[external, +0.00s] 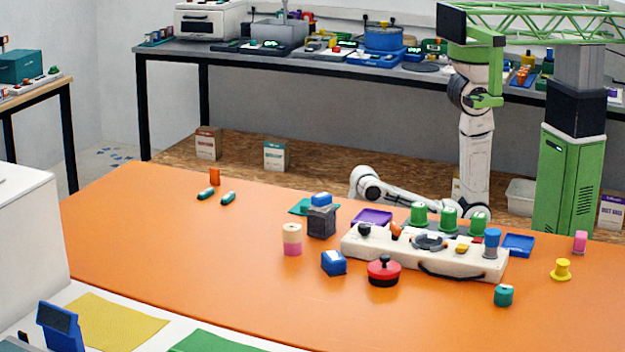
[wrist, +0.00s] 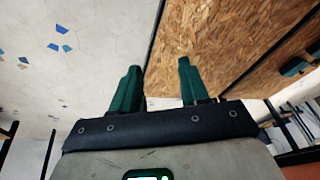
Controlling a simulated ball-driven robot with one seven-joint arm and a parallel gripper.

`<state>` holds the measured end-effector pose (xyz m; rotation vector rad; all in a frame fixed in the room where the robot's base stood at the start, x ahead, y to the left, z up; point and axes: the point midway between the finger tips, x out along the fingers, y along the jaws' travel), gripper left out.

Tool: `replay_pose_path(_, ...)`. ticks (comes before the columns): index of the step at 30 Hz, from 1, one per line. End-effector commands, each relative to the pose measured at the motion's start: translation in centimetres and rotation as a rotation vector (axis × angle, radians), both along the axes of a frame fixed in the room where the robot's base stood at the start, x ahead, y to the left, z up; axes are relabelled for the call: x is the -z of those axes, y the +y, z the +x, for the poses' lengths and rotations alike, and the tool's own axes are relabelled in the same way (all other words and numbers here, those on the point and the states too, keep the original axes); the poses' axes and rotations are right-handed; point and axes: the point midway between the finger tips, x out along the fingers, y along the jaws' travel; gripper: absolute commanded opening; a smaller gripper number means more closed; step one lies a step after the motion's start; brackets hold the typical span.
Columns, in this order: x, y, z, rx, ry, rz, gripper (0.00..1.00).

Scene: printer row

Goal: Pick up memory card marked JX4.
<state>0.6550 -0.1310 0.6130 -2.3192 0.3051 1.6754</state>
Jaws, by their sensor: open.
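My gripper (wrist: 156,68) shows in the wrist view with its two dark green fingers apart and nothing between them. Its fingers point toward a pale floor and a wooden board, not at the tabletop. In the external view my white arm reaches low behind the far edge of the orange table (external: 180,270), and I cannot make out the fingers there. I cannot pick out a memory card marked JX4 in either view, and no such marking is readable.
A cream console (external: 375,248) with green knobs stands right of the table's middle. Near it are a red knob-topped pot (external: 384,271), a blue block (external: 334,262) and a dark box (external: 321,222). The table's left front is clear. A bench (external: 260,57) stands behind.

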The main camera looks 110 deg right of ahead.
Motion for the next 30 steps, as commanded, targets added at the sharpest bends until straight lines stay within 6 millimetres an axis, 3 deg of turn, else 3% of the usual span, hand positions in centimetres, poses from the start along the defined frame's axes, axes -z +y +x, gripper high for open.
replay_pose_path(1, -3.3, -1.8, 2.7, 0.062, -0.054, 0.014, 0.45)
replay_pose_path(6, -8.8, -6.5, 8.7, 0.224, -0.189, 0.064, 0.45)
replay_pose_path(13, -14.9, -11.3, 13.4, 0.363, -0.316, 0.114, 0.45)
replay_pose_path(21, -20.3, -15.7, 17.8, 0.486, -0.487, 0.146, 0.45)
replay_pose_path(25, -23.1, -16.5, 20.6, 0.520, -0.578, 0.168, 0.45)
replay_pose_path(30, -26.0, -13.6, 25.4, 0.472, -0.573, 0.245, 0.45)
